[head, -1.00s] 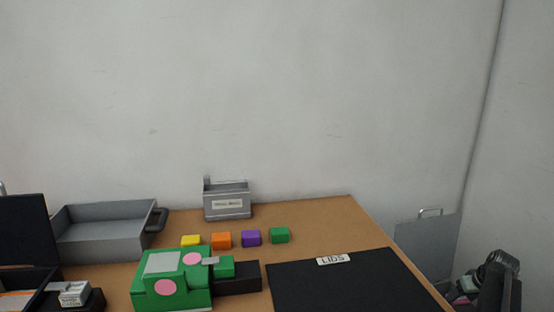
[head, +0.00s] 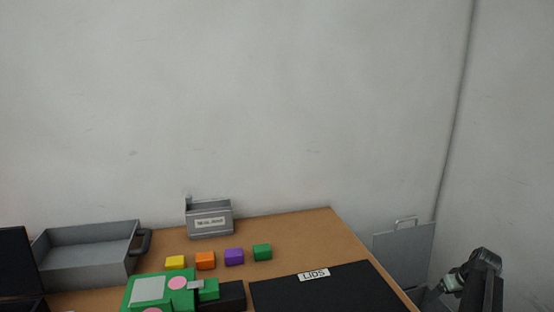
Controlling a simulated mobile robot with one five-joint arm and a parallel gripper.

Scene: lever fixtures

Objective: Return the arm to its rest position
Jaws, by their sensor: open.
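My arm (head: 484,280) is folded low at the right edge of the head view, beyond the right side of the table. Its dark upper part stands near the frame's bottom edge. My gripper (head: 452,284) shows small at the left of the folded arm, apart from the table things. It is open, and I see nothing held in it. Its fingertips are hard to make out, and the lower arm is cut off by the frame.
The brown table (head: 290,228) bears a grey tray (head: 90,255), a labelled grey box (head: 209,222), several coloured blocks (head: 234,257), a green fixture (head: 150,290) and a black LIDS mat (head: 325,290). A grey panel (head: 403,252) stands right of the table, close to my arm.

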